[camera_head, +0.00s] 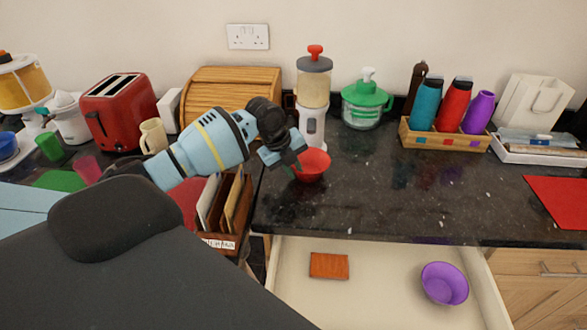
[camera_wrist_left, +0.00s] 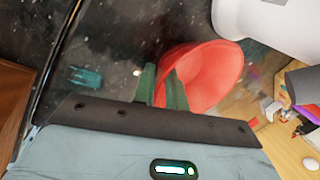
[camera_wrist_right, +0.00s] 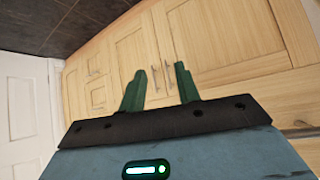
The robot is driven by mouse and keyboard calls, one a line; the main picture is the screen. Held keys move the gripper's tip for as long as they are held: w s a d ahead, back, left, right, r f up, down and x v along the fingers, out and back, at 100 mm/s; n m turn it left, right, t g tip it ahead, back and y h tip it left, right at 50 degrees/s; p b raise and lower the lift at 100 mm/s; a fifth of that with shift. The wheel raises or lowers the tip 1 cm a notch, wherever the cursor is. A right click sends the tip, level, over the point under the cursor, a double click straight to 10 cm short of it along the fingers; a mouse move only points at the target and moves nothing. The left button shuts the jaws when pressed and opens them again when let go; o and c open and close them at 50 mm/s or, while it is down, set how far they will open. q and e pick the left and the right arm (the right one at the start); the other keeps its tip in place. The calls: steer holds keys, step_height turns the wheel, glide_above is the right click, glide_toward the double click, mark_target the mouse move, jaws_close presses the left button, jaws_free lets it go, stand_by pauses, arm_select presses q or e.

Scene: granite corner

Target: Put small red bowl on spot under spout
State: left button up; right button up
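The small red bowl (camera_head: 313,166) is in front of the white base of a dispenser (camera_head: 313,85) with a red knob and clear container. Whether the bowl rests on the counter or hangs just above it, I cannot tell. My left gripper (camera_head: 296,166) is at the bowl's left rim. In the left wrist view its green fingers (camera_wrist_left: 161,88) are close together with the rim of the bowl (camera_wrist_left: 208,75) between them. The spout and the spot under it are not clearly visible. My right gripper (camera_wrist_right: 160,82) is open and empty, facing wooden cupboard doors.
A green-lidded jar (camera_head: 366,105) stands right of the dispenser, a wooden bread box (camera_head: 232,92) left. A file rack (camera_head: 225,210) is near my left arm. The open drawer (camera_head: 380,270) below holds a purple bowl (camera_head: 444,283) and an orange-brown block (camera_head: 329,265). The counter's middle (camera_head: 390,190) is clear.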

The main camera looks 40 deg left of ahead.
arm_select(q)
steer(key=v, duration=1.2)
arm_select(e)
steer(key=shift+w+r, duration=0.3)
steer(key=shift+r, duration=0.05)
arm_select(q)
steer(key=shift+d+f, duration=0.1)
arm_select(e)
steer(key=shift+d, duration=0.1)
